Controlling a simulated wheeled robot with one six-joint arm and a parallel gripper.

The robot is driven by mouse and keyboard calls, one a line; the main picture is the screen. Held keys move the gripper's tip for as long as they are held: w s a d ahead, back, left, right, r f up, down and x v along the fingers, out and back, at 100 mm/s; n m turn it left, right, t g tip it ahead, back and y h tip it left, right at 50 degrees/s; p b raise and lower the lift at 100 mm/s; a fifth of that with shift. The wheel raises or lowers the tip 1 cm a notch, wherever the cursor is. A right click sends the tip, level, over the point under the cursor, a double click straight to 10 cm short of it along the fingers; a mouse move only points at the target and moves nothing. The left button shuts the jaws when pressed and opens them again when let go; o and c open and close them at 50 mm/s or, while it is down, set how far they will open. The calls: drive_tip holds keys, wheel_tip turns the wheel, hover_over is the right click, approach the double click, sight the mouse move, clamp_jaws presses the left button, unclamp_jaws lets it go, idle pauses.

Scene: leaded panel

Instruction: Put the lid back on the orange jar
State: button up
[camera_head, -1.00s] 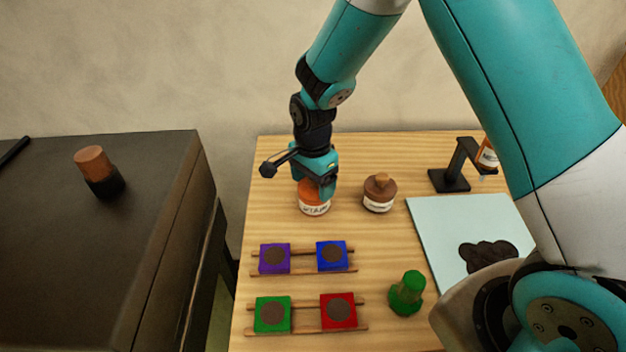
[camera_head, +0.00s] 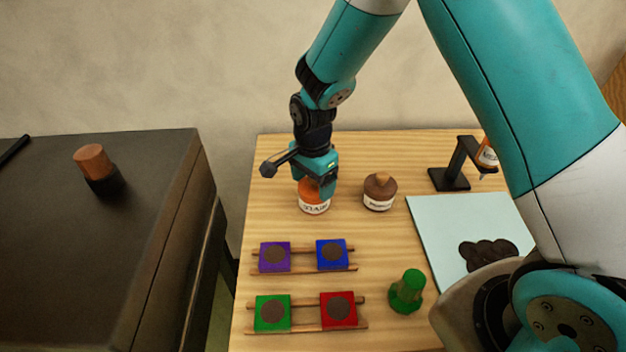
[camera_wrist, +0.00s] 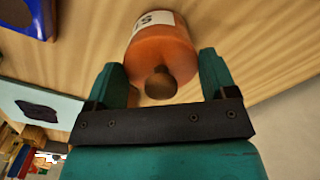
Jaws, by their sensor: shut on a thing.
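The orange jar (camera_head: 314,207) with a white label stands upright on the wooden table; it also shows in the wrist view (camera_wrist: 155,40). Its lid shows in the wrist view as an orange top with a dark brown knob (camera_wrist: 160,84). My gripper (camera_head: 315,190) points down over the jar. In the wrist view its two teal fingers (camera_wrist: 164,72) stand on either side of the lid, with the knob between them. It is shut on the lid, which sits at the jar's top. The head view hides most of the lid behind the fingers.
A brown jar (camera_head: 379,193) with a knobbed lid stands close to the right. In front are wooden racks with coloured blocks (camera_head: 332,254) and a green piece (camera_head: 406,291). A pale blue panel (camera_head: 440,220) and a black stand (camera_head: 450,180) lie right. A dark cabinet (camera_head: 60,250) is left.

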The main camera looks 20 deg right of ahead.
idle(0.4)
drive_tip(key=o, duration=0.8)
drive_tip(key=shift+o, duration=0.2)
drive_tip(key=shift+r+p, duration=2.95)
drive_tip(key=shift+r, duration=0.55)
drive_tip(key=shift+c, duration=0.5)
clamp_jaws()
